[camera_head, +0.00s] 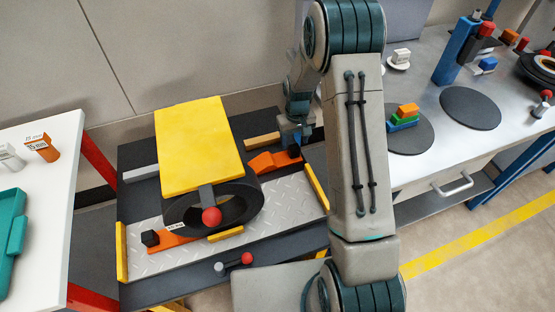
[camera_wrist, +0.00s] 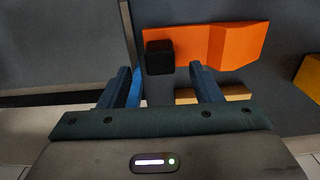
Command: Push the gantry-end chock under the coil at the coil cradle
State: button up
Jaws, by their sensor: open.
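An orange chock (camera_head: 263,162) lies on the cradle deck to the right of the dark coil (camera_head: 247,207), its wedge end toward the coil with a small gap. Its black block (camera_wrist: 159,58) shows in the wrist view on the flat end of the orange chock (camera_wrist: 238,45). My gripper (camera_wrist: 160,76) is open, its two blue fingers on either side of the line to the black block; contact cannot be told. In the head view my gripper (camera_head: 296,138) is above that chock's outer end, partly hidden by my arm. A second orange chock (camera_head: 178,243) is at the coil's front left.
A yellow plate (camera_head: 195,145) stands over the coil, with a red-knobbed lever (camera_head: 211,216) in front. A tan bar (camera_head: 262,141) lies behind the right chock. Yellow rails (camera_head: 317,187) edge the deck. A workbench (camera_head: 440,145) stands right, a white table (camera_head: 50,150) left.

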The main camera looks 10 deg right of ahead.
aim_at(294, 146)
notch_tip(294, 146, down, 5)
jog(key=shift+r, duration=0.1)
jog(key=c, duration=1.2)
jog(key=shift+c, duration=0.3)
jog(key=shift+r, duration=0.1)
